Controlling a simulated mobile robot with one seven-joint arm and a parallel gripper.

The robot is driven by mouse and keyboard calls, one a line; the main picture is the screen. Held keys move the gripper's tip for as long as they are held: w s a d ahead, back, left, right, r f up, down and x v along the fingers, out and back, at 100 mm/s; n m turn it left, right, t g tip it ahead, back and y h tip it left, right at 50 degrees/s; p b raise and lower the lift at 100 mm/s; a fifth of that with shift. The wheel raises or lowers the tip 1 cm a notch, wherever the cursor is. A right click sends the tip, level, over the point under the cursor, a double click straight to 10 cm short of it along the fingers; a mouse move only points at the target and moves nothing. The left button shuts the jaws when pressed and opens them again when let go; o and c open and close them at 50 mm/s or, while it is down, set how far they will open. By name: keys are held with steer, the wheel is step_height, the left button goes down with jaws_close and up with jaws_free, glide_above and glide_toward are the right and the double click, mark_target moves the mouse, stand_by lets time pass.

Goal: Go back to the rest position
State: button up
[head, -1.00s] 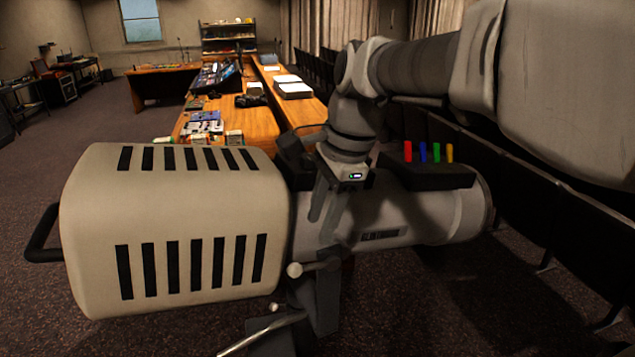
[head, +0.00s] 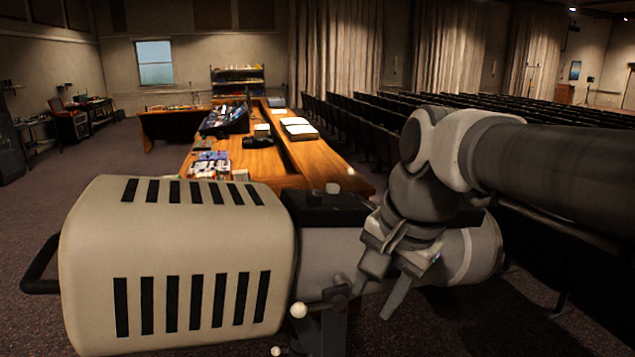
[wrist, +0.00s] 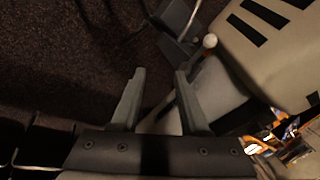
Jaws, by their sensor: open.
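My gripper (head: 376,302) is at the right of the head view, in front of the grey barrel of a large stage lamp (head: 178,270). Its two fingers point down, spread apart, with nothing between them. In the wrist view the open fingers (wrist: 160,80) point over the lamp's side and the dark carpet. I cannot tell whether the fingers touch the barrel. My arm comes in from the right edge and hides part of the barrel.
A long wooden desk (head: 325,155) with a mixing console (head: 225,120) and papers stands behind the lamp. Rows of dark seats (head: 350,125) run along the right. Open carpet (head: 90,165) lies at the left.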

steer(key=s+d+f+n+t+h+b, duration=0.1)
steer(key=s+d+f+n+t+b, duration=0.1)
steer(key=s+d+f+n, duration=0.4)
steer(key=s+f+n+b, duration=0.1)
steer(key=s+f+n, duration=0.1)
steer(key=s+f, duration=0.1)
steer(key=shift+f+h, duration=0.3)
steer(key=shift+h, duration=0.1)
